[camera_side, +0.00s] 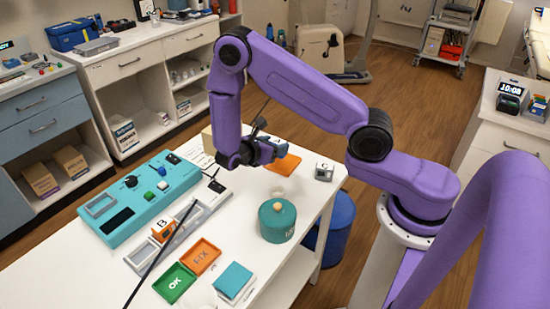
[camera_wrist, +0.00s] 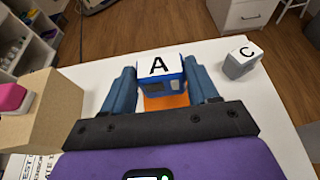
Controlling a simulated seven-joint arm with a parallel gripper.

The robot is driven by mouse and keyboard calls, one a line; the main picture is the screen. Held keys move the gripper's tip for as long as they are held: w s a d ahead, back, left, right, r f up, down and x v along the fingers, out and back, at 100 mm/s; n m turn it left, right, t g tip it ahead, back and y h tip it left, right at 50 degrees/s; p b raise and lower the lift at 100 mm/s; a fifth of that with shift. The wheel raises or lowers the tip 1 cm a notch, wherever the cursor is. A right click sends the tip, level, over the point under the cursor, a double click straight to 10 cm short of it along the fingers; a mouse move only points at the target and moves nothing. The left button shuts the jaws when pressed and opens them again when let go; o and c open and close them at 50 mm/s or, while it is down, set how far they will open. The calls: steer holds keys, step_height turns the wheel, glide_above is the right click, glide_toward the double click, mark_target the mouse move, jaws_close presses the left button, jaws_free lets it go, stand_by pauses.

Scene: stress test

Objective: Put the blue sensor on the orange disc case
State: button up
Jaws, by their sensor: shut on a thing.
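My gripper (camera_side: 262,150) is shut on the blue sensor (camera_wrist: 162,70), a block with a white top marked "A". Both fingers press its sides in the wrist view, and the sensor also shows in the side view (camera_side: 278,147). The orange disc case (camera_side: 288,165) lies on the white table close below the sensor. In the wrist view, part of the orange case (camera_wrist: 166,102) shows between the fingers under the sensor. The rest is covered by the sensor and my gripper. I cannot tell whether sensor and case touch.
A grey block marked "C" (camera_side: 324,173) stands to the right. A tan box (camera_wrist: 45,110) is close left of my gripper. A teal canister (camera_side: 277,224), a turquoise console (camera_side: 118,227), an orange "FIX" tray (camera_side: 214,254) and a green "OK" tray (camera_side: 188,279) are toward the front.

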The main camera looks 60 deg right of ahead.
steer(key=shift+f, duration=2.25)
steer(key=shift+f, duration=0.15)
steer(key=o, duration=1.1)
steer(key=shift+a+r, duration=0.25)
steer(key=v, duration=1.1)
steer(key=shift+a+r, duration=0.25)
steer(key=shift+a, duration=0.05)
